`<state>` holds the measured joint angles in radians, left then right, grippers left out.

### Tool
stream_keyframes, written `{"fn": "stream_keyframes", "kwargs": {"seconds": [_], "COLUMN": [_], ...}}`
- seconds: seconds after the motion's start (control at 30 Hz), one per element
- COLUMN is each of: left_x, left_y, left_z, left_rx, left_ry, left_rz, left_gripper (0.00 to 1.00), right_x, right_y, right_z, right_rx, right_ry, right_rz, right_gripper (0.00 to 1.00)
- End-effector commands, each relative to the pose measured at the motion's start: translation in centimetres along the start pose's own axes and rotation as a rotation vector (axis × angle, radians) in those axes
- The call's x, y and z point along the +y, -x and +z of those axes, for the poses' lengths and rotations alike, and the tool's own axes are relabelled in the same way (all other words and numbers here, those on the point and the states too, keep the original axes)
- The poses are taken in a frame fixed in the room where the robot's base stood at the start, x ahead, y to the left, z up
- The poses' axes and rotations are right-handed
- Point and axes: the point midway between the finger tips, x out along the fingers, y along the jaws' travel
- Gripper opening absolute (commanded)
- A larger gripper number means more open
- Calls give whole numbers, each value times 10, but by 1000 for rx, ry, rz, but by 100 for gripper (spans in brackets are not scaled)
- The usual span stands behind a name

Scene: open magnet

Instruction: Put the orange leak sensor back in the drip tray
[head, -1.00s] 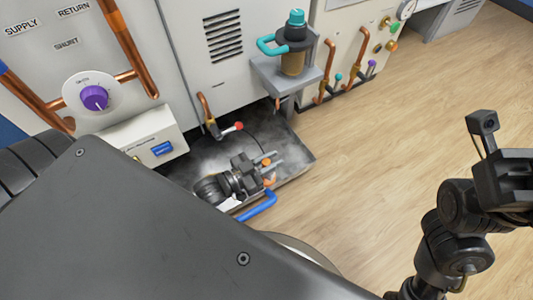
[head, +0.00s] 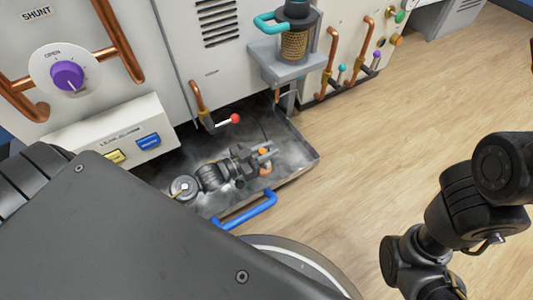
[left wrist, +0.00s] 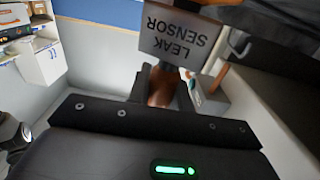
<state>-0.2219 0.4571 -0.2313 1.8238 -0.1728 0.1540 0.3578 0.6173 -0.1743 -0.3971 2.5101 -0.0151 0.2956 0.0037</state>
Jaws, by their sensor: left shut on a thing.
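The orange leak sensor (head: 265,168) is between the fingers of my left gripper (head: 264,153), which is shut on it. In the left wrist view, an upside-down grey plate labelled LEAK SENSOR (left wrist: 178,40) stands beyond the orange-brown sensor body (left wrist: 162,88) at the fingers. The grey drip tray (head: 300,143) with a blue handle (head: 247,211) lies on the floor under the cabinet. I cannot tell whether the sensor touches the tray floor. My right arm shows at the right, but its gripper is out of view.
A copper pipe with a red-tipped valve lever (head: 235,118) hangs over the tray's back. A teal-handled filter (head: 294,35) sits on a grey bracket (head: 290,66) above. A panel with yellow and blue buttons (head: 125,140) is at left. The wooden floor (head: 400,110) at right is clear.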

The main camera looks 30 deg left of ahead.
Motion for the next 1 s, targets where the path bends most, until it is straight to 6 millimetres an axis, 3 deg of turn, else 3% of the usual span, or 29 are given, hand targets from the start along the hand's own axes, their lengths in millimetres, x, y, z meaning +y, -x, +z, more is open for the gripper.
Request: {"fn": "stream_keyframes", "kwargs": {"seconds": [0.77, 0.8, 0.93, 1.0], "left_x": [2, 3, 4, 5], "left_y": [-1, -1, -1, -1], "left_z": [18, 19, 20, 21], "left_rx": [-3, -6, -7, -7], "left_ry": [1, 2, 4, 4], "left_rz": [4, 5, 7, 7], "left_gripper": [0, 25, 42, 42], "right_x": [0, 0, 0, 0], "right_y": [4, 4, 4, 5], "right_z": [-2, -2, -2, -2], "right_rx": [3, 3, 3, 3], "right_ry": [0, 0, 0, 0], "right_rz": [2, 2, 2, 2], "right_gripper": [36, 36, 36, 36]}}
